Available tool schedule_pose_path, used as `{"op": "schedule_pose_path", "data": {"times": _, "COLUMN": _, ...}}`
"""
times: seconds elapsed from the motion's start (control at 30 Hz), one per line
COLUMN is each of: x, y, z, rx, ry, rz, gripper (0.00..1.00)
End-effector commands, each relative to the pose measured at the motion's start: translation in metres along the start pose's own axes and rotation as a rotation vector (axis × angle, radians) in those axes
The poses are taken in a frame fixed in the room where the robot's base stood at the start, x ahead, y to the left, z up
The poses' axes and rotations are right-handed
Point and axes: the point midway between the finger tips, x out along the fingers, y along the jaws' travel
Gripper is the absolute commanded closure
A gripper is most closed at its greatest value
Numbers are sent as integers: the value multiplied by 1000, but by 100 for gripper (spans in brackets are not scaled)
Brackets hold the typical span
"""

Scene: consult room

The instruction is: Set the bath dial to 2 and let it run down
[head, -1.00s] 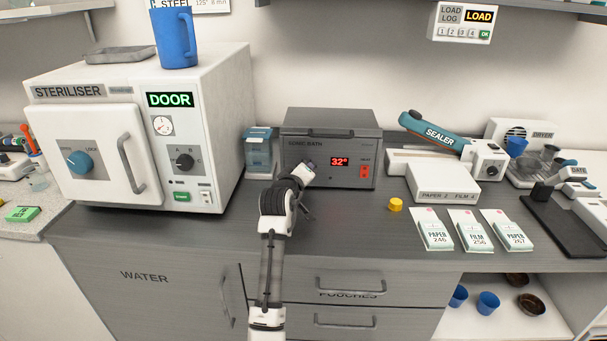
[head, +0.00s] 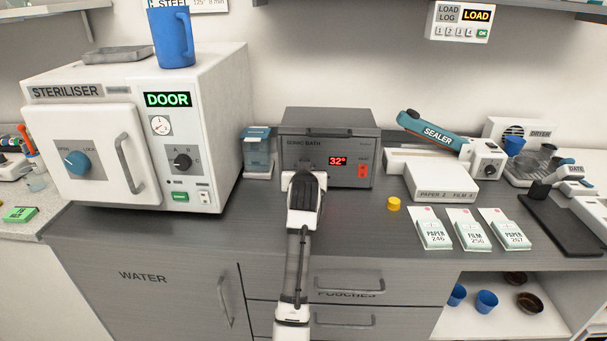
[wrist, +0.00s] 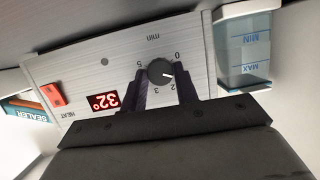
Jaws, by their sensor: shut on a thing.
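The grey sonic bath (head: 350,133) stands on the counter, its red display (head: 338,161) reading 32°. In the wrist view its panel (wrist: 75,65) appears upside down. The round dark dial (wrist: 160,70) there has a white mark pointing between 0 and 2. My gripper (wrist: 161,85) has one dark finger on each side of the dial and is shut on it. In the head view my gripper (head: 303,174) hides the dial.
The steriliser (head: 90,150) stands left of the bath, with a clear blue-marked container (head: 257,150) between them. A red heat switch (head: 362,170) is on the bath's right side. A yellow piece (head: 393,204) and pouch packs (head: 433,230) lie to the right on the counter.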

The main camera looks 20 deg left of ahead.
Motion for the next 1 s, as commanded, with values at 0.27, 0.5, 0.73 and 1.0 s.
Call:
{"op": "schedule_pose_path", "data": {"times": 0.27, "x": 1, "y": 2, "z": 3, "rx": 249, "ry": 13, "rz": -80, "gripper": 93}}
{"op": "schedule_pose_path", "data": {"times": 0.5, "x": 1, "y": 3, "z": 3, "rx": 436, "ry": 24, "rz": -142, "gripper": 93}}
{"op": "schedule_pose_path", "data": {"times": 0.73, "x": 1, "y": 4, "z": 4, "rx": 565, "ry": 31, "rz": -184, "gripper": 93}}
{"op": "schedule_pose_path", "data": {"times": 1.0, "x": 1, "y": 4, "z": 3, "rx": 640, "ry": 36, "rz": -208, "gripper": 93}}
